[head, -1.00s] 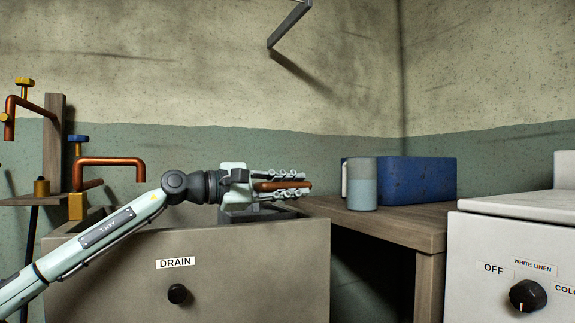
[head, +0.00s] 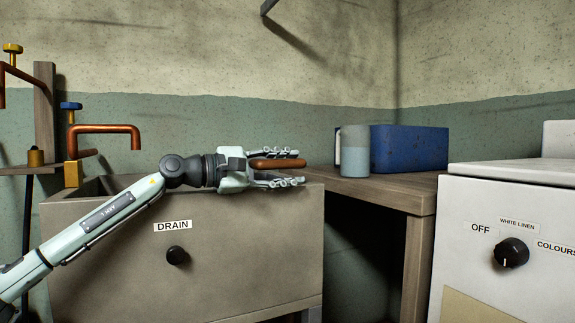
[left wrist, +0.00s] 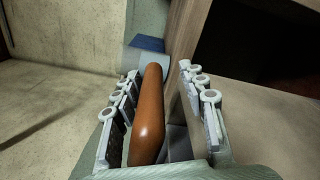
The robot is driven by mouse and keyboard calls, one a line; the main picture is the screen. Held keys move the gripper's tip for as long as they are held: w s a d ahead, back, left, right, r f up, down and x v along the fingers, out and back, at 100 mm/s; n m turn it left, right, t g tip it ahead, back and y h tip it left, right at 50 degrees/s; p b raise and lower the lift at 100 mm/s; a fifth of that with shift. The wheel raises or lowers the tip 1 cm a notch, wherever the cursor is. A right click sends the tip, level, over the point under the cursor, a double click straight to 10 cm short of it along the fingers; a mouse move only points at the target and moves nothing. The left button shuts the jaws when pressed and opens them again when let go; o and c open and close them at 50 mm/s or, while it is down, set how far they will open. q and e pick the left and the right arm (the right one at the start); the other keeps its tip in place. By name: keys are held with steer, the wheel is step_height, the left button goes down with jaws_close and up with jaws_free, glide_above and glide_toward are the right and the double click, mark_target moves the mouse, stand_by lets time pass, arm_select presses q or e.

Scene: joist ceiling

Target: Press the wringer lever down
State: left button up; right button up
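The wringer lever shows as a brown rounded handle (head: 278,163) above the right end of the sink; its mount is hidden behind my gripper. In the left wrist view the handle (left wrist: 151,115) lies lengthwise between my fingers. My left gripper (head: 279,168) is open around it, with the fingers above and below in the head view. In the left wrist view a clear gap shows between the handle and the right-hand finger, and the handle is close to the left-hand finger; whether they touch I cannot tell. My right gripper is not in view.
The grey sink (head: 240,260) has a DRAIN label and a black knob (head: 178,255). Copper taps (head: 105,130) stand at left. A wooden table (head: 385,191) at right holds a grey-blue mug (head: 355,155) and a blue box (head: 410,148). A white machine (head: 500,220) with a dial stands at far right.

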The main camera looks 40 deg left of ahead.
arm_select(q)
steer(key=shift+f, duration=0.1)
steer(key=shift+v, duration=1.2)
steer(key=v, duration=0.9)
steer(key=shift+s+a, duration=0.2)
steer(key=shift+s, duration=0.1)
